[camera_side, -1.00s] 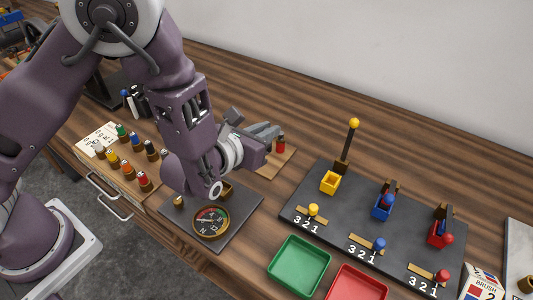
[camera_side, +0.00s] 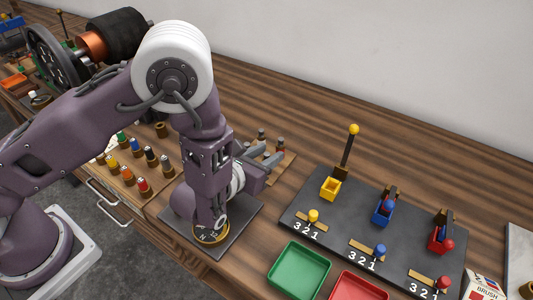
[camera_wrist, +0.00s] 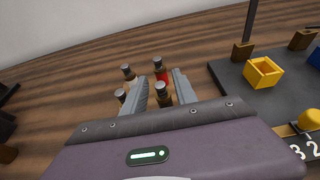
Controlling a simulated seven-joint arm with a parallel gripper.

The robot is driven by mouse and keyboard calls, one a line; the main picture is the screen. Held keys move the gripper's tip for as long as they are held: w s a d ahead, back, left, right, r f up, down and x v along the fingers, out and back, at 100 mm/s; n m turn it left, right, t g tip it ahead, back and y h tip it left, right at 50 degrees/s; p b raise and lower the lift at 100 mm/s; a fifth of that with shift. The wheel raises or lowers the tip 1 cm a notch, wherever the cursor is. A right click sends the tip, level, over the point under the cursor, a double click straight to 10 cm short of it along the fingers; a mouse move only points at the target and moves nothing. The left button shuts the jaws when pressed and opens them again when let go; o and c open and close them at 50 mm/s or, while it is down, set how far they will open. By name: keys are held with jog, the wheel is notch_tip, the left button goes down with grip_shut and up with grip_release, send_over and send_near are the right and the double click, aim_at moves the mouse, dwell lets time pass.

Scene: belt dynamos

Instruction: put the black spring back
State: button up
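My gripper (camera_side: 266,160) is low over a small wooden block (camera_side: 287,160) that holds several short capped pieces. In the wrist view the fingers (camera_wrist: 162,92) are spread apart. A grey-capped piece (camera_wrist: 162,96) stands between them and a red-banded one (camera_wrist: 160,72) just beyond. Two more capped pieces, one at the back (camera_wrist: 128,73) and one beside the left finger (camera_wrist: 120,95), stand to the left. I cannot tell which is the black spring. In the side view, a wooden rack (camera_side: 117,182) at left holds several colour-banded pieces, including a black-banded one (camera_side: 151,155).
A dark board (camera_side: 310,195) with yellow, blue and red holders and numbered sliders lies to the right. Green (camera_side: 300,270) and red (camera_side: 358,287) trays are in front. Bare table lies behind.

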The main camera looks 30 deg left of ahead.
jog(key=shift+r, duration=0.1)
jog(key=v, duration=1.2)
jog(key=shift+r, duration=0.1)
